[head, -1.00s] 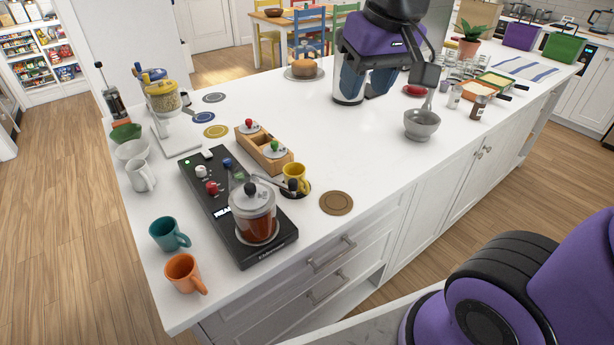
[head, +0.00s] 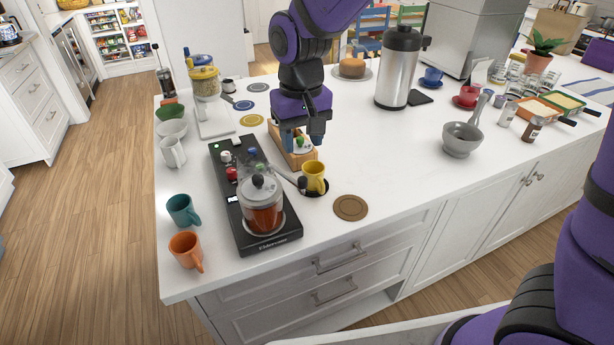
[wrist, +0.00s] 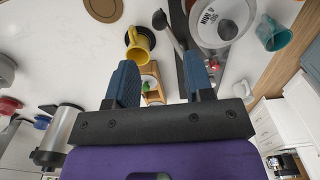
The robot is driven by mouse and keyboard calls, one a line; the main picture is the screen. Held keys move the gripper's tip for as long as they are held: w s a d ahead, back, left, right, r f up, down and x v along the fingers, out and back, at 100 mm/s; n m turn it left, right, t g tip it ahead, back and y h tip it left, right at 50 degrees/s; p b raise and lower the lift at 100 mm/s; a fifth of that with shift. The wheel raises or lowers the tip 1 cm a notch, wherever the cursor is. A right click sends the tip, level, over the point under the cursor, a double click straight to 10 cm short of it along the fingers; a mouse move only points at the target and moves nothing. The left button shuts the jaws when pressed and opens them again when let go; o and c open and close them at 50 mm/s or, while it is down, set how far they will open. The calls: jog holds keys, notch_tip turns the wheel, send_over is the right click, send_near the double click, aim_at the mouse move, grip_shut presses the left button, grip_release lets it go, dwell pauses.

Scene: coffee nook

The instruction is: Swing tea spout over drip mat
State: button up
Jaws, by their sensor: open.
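The tea maker is a black base (head: 230,190) with a glass pot of reddish tea (head: 263,212) at its front. Its thin grey spout (head: 287,176) runs right from the pot to a black knob (head: 302,184) beside the yellow mug (head: 314,174). A dark round mat (head: 320,193) shows under the mug; I cannot tell if it is the drip mat. My gripper (head: 300,144) is open and empty, behind the mug and above the wooden box. In the wrist view, the spout (wrist: 174,36) and knob (wrist: 160,20) lie beyond my fingertips (wrist: 163,68), right of the mug (wrist: 141,42).
The wooden box (head: 282,152) with lidded jars stands just behind the mug. A brown coaster (head: 350,207) lies right of it. Teal (head: 182,211) and orange (head: 185,250) mugs stand left. A steel dispenser (head: 399,68) stands behind right. The counter between dispenser and coaster is clear.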

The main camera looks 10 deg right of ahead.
aim_at(303, 178)
notch_tip(303, 178, down, 10)
dwell(0.5)
grip_shut()
